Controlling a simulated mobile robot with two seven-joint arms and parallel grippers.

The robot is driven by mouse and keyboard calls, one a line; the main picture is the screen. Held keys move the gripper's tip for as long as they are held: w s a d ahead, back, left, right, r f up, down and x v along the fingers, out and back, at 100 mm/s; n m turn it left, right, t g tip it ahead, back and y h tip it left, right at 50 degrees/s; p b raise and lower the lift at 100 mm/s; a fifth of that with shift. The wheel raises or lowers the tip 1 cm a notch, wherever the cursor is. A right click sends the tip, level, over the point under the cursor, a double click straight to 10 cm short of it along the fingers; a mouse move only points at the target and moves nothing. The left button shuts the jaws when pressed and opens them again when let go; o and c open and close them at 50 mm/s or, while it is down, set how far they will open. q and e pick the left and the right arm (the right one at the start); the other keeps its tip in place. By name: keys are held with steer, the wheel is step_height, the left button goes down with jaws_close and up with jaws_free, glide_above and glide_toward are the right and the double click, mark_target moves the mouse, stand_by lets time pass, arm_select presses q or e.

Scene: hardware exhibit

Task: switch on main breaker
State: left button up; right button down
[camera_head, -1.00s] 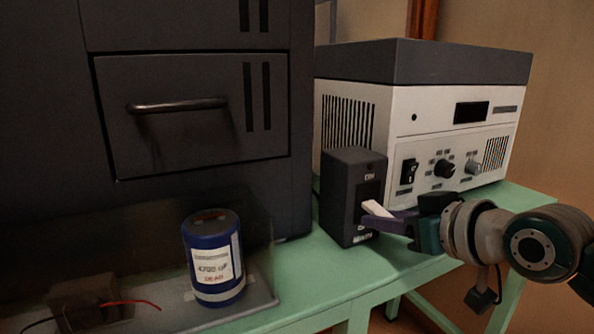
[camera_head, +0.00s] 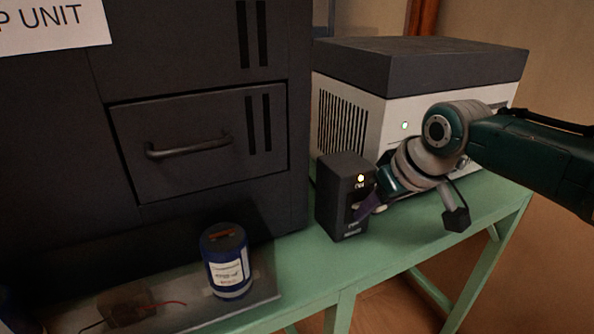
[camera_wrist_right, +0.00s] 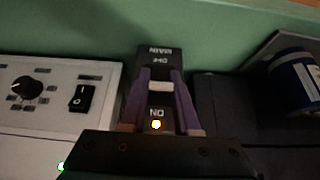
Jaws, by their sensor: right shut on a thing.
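My left gripper is not in view.
A dark cabinet (camera_head: 70,150) stands to the left. A blue capacitor can (camera_head: 228,262) sits on a tray in front. The bench's right part (camera_head: 490,205) is clear.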

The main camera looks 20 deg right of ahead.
stand_by(0.5)
steer(key=c, duration=0.6)
jaws_free()
steer(key=shift+c, duration=0.2)
steer(key=shift+s+r+p, duration=0.15)
steer(key=shift+r+p, duration=0.25)
steer(key=shift+r, duration=0.15)
steer(key=p+v, duration=0.3)
steer(key=v, duration=0.5)
steer(key=shift+s+r+p, duration=0.25)
steer(key=shift+r+p, duration=0.05)
steer(key=shift+r, duration=0.05)
